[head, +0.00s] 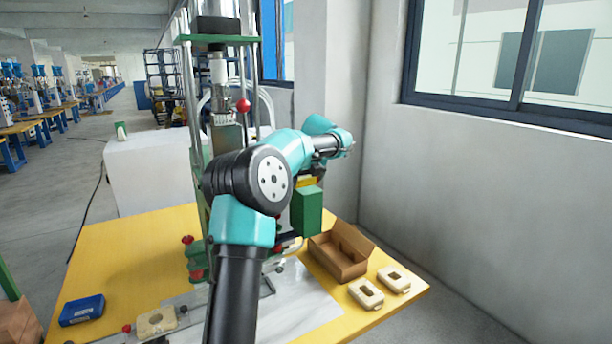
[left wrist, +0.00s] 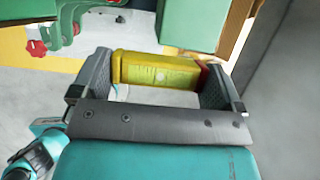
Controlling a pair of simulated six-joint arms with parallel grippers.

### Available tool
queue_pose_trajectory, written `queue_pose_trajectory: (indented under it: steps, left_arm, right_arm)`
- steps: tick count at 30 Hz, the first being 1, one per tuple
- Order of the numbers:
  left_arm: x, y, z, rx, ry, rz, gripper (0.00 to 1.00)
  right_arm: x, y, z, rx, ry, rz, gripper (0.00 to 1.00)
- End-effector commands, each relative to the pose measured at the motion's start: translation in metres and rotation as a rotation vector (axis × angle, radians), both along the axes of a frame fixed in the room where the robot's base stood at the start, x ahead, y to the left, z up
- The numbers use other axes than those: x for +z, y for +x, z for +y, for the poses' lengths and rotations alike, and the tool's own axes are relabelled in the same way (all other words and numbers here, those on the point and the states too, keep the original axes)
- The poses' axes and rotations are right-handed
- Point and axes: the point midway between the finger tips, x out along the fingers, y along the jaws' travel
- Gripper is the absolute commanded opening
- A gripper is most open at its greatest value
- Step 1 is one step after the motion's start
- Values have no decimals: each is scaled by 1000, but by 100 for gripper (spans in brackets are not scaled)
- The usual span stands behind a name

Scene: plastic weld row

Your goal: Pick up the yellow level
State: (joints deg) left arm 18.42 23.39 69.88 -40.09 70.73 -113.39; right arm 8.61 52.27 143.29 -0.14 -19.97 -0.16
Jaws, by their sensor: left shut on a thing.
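The yellow level (left wrist: 158,72) is a short yellow block with a greenish-yellow face and a red end at the right. In the left wrist view it lies crosswise between the two dark fingers of my left gripper (left wrist: 157,66), which is shut on it. In the head view a small yellow part of the level (head: 306,181) shows beyond my arm, beside the green machine block. My arm hides most of the gripper there. My right gripper is in neither view.
A green block (head: 307,211) of the machine stands close to the level. An open cardboard box (head: 340,254) and two cream parts (head: 367,293) lie on the yellow table (head: 125,250). A blue box (head: 82,310) lies at the front left.

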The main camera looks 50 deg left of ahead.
Motion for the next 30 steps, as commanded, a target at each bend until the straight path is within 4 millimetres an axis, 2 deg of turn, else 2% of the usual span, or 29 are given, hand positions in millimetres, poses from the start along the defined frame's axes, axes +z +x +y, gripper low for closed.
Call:
queue_pose_trajectory:
  steps: [6, 12, 18, 30]
  left_arm:
    - [5, -27, -30, -2, 1, 0, 66]
    - [7, -44, -51, -2, 0, 0, 66]
    - [8, -52, -59, 0, 1, -1, 66]
    - [7, -52, -60, 0, 0, 0, 66]
  right_arm:
    - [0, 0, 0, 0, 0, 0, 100]
    - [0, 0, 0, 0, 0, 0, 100]
    - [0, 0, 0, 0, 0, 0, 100]
    - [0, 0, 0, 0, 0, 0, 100]
